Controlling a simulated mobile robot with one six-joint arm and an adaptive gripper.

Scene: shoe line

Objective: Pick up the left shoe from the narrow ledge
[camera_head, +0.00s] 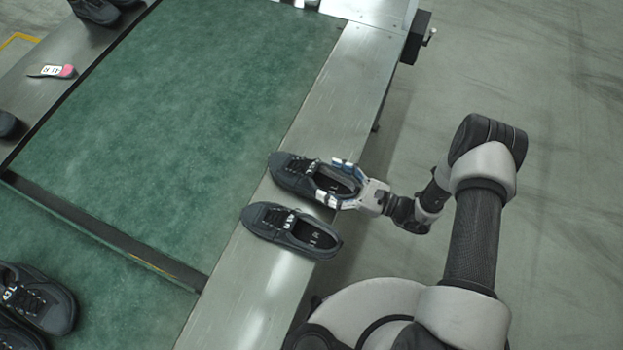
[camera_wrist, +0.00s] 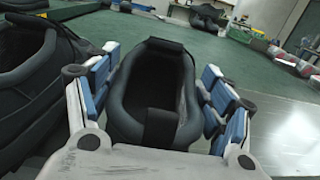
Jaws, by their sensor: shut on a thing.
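Two dark grey, laced shoes lie side by side on the narrow metal ledge (camera_head: 350,85), toes pointing left in the head view. My gripper (camera_head: 328,179) is shut on the upper shoe (camera_head: 290,170), its blue-padded fingers along both sides of the heel opening. In the wrist view that shoe (camera_wrist: 150,85) sits upright between the fingers, heel towards me. I cannot tell whether it is touching the ledge. The other shoe (camera_head: 285,228) lies just below it in the head view and to the left in the wrist view (camera_wrist: 35,85). Which is the left shoe is not clear.
A green belt (camera_head: 190,120) runs beside the ledge, with more dark shoes (camera_head: 35,300) at lower left. A metal strip at the far side holds a pink-and-white insole (camera_head: 52,71). The ledge is bare above the held shoe. Open floor (camera_head: 560,200) lies to the right.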

